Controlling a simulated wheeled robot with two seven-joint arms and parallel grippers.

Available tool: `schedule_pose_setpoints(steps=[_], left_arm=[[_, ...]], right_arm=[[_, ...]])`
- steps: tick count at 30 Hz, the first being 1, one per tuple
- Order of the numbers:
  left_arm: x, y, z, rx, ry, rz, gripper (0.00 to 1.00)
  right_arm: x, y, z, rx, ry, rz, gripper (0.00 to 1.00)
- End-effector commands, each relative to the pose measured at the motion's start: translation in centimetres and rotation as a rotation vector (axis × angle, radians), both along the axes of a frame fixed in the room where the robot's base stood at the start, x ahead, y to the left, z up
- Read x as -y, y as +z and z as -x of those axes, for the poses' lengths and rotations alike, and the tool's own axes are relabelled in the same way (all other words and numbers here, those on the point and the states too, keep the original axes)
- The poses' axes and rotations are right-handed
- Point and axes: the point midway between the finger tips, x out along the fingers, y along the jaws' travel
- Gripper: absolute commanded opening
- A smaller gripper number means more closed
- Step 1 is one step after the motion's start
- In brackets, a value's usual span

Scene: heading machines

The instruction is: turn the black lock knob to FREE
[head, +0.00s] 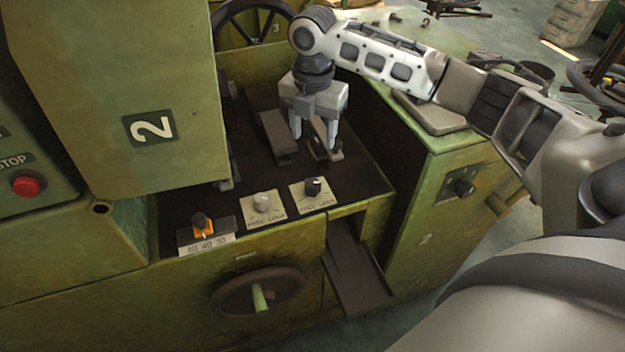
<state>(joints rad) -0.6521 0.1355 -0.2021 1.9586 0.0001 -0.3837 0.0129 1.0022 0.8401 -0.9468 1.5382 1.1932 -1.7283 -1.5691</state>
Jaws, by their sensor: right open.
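The black lock knob (313,187) sits on a small pale plate at the front right of the dark machine bed. The plate reads FREE on the left and LOCK on the right. The knob's pointer is too small to read. My right gripper (315,134) points down over the bed, behind the knob in the picture. Its two fingers are apart, with nothing seen held between them, and it is clear of the knob. My left gripper is not in view.
A light grey knob (262,202) on a similar plate and an orange dial (203,226) stand left of the black knob. A handwheel (257,292) and a sloping chute (356,272) are below. The green panel marked 2 (150,127) rises at left.

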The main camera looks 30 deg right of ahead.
Motion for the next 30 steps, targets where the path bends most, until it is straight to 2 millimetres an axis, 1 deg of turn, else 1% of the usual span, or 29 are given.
schedule_pose_setpoints(steps=[1, 5, 12, 15, 18, 21, 24, 30], left_arm=[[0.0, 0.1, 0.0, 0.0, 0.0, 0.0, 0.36], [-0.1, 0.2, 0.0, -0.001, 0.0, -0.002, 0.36], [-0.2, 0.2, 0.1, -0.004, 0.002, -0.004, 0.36], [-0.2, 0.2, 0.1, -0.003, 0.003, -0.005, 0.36], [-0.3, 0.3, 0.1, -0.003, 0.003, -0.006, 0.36], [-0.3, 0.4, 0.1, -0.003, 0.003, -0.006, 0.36], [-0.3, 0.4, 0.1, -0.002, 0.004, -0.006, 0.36], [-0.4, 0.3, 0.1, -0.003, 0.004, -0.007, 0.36]], right_arm=[[-0.1, -0.9, 0.1, -0.005, 0.001, 0.0, 0.55], [-0.1, -3.6, 0.1, -0.005, 0.0, 0.0, 0.55], [-0.1, -8.9, 0.1, -0.004, 0.0, -0.001, 0.55], [-0.1, -10.9, 0.1, -0.003, -0.001, -0.001, 0.55], [-0.1, -12.4, 0.1, -0.001, -0.001, 0.0, 0.55], [-0.2, -13.6, 0.1, -0.001, 0.0, 0.0, 0.55], [-0.2, -14.3, 0.1, 0.0, 0.0, -0.001, 0.55], [-0.1, -14.7, 0.0, 0.001, 0.0, -0.001, 0.55]])
